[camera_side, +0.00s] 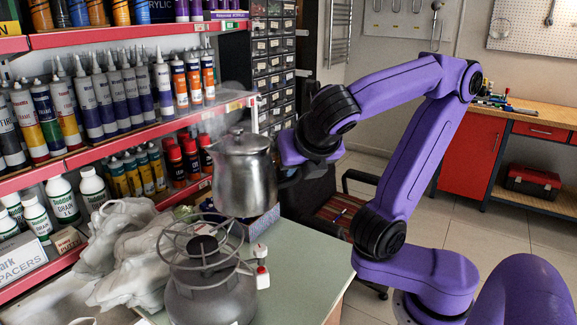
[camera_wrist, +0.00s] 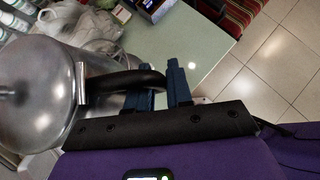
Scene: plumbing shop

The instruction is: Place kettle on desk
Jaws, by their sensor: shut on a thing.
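The metal kettle (camera_side: 246,178) is held upright in the air, above and behind the camping stove (camera_side: 210,290) in the side view. My gripper (camera_side: 291,172) is at the kettle's right side, at its handle. In the wrist view the kettle (camera_wrist: 38,95) fills the left, and its black handle (camera_wrist: 125,82) runs to my gripper (camera_wrist: 160,88), whose blue fingers are shut on it. The pale green desk (camera_side: 310,250) lies below. The gap between kettle and desk is hard to judge, and the stove's wire frame hides some of the desk.
White plastic bags (camera_side: 125,250) lie left of the stove. Shelves of tubes and bottles (camera_side: 120,95) stand close on the left. A chair (camera_side: 335,205) stands behind the desk. The desk's right part is clear. A workbench (camera_side: 540,135) is far right.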

